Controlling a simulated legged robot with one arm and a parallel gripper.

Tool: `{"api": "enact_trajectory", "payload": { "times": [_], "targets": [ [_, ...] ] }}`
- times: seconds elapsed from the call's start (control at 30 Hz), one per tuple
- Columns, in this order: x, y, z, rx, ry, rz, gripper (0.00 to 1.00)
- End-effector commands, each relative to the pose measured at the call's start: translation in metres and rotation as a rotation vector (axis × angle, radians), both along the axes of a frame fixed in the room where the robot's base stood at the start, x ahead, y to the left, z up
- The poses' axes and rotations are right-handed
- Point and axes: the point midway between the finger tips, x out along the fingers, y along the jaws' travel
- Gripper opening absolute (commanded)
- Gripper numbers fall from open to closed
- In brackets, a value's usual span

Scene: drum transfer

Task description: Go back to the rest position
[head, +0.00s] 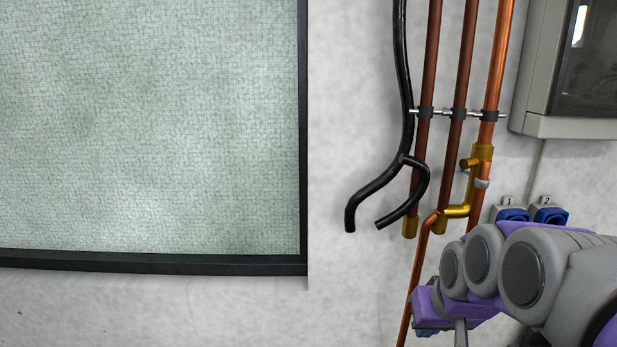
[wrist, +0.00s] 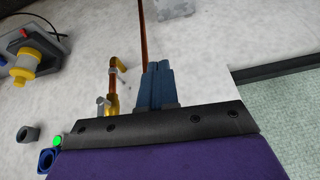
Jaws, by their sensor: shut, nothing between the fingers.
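My gripper (wrist: 160,68) shows in the wrist view as two blue-grey fingers pressed together, with nothing between them. The dark wrist plate and purple housing fill the bottom of that view. In the head view my grey and purple arm reaches in from the lower right, in front of the wall and the lower pipes. The fingers cannot be made out clearly there.
Copper pipes (head: 464,60) with a brass fitting (head: 482,154) run down the wall beside a black forked hose (head: 402,80). Blue sockets (head: 550,216) sit below a grey cabinet (head: 572,126). A black-framed glass panel (head: 150,130) fills the left. A yellow-knobbed device (wrist: 22,70) is in the wrist view.

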Motion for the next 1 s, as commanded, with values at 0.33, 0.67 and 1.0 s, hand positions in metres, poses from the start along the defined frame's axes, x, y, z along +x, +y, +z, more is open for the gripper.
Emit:
{"api": "enact_trajectory", "payload": {
  "times": [0.33,0.67,1.0],
  "targets": [
    [-0.175,0.056,-0.146,-0.034,0.424,0.060,0.00],
    [-0.247,0.059,-0.187,-0.051,0.591,0.047,0.00],
    [-0.247,0.059,-0.187,-0.051,0.591,0.047,0.00]
  ]
}}
